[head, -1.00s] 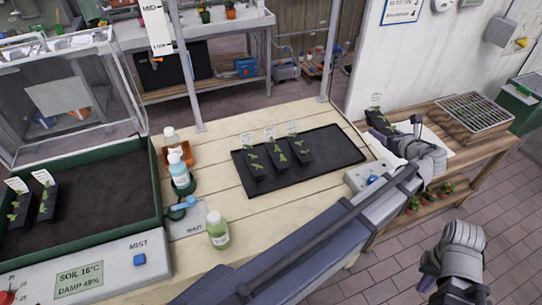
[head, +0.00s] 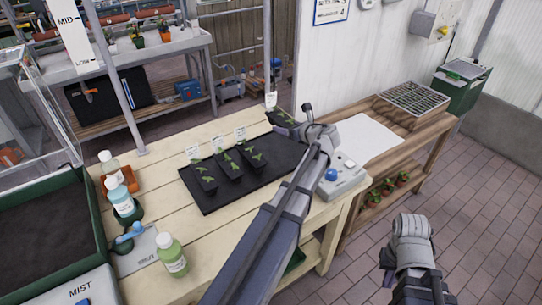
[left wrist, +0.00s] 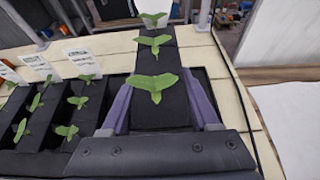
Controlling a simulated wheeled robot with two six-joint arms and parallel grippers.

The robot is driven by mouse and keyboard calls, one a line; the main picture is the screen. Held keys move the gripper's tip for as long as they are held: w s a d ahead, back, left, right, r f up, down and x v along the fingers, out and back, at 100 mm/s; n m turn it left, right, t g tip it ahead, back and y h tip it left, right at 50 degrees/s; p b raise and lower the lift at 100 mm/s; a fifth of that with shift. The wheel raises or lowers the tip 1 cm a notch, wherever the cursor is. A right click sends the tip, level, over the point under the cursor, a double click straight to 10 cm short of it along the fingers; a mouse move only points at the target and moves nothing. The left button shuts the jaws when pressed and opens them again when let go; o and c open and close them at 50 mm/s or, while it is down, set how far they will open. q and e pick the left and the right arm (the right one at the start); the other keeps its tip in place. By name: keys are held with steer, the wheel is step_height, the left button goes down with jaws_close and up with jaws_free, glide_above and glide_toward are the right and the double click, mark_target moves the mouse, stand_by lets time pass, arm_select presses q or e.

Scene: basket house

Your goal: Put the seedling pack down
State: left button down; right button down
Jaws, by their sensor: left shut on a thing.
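My left gripper (head: 293,124) is shut on a black seedling pack (head: 281,117) with green seedlings and a white label. It holds the pack over the far right end of the black tray (head: 212,205). In the left wrist view, the purple fingers clasp the held pack (left wrist: 160,80) on both sides. Three more seedling packs (head: 229,166) stand side by side on the tray, to the left of the held one. Whether the held pack touches the tray is unclear. My right gripper (head: 410,245) is low at the right, over the floor, its fingers not clear.
A grey control box with a blue button (head: 341,177) sits right of the tray, near my left arm. Bottles (head: 171,255) stand at the table's left. A wooden bench (head: 440,122) with a white sheet (head: 366,138) and a seed grid (head: 415,100) is at the right.

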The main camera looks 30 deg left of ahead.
mark_target(284, 152)
arm_select(q)
steer(key=shift+f+b, duration=4.05)
steer(key=shift+f, duration=0.4)
steer(key=shift+f, duration=0.25)
steer(key=shift+c, duration=0.6)
jaws_free()
steer(key=shift+r, duration=0.1)
steer(key=shift+r, duration=0.2)
steer(key=p+v, duration=0.4)
steer(key=v, duration=0.7)
steer(key=shift+s, duration=0.1)
steer(key=shift+s+d+r+p, duration=0.15)
steer(key=shift+d+p, duration=0.15)
steer(key=shift+d, duration=0.1)
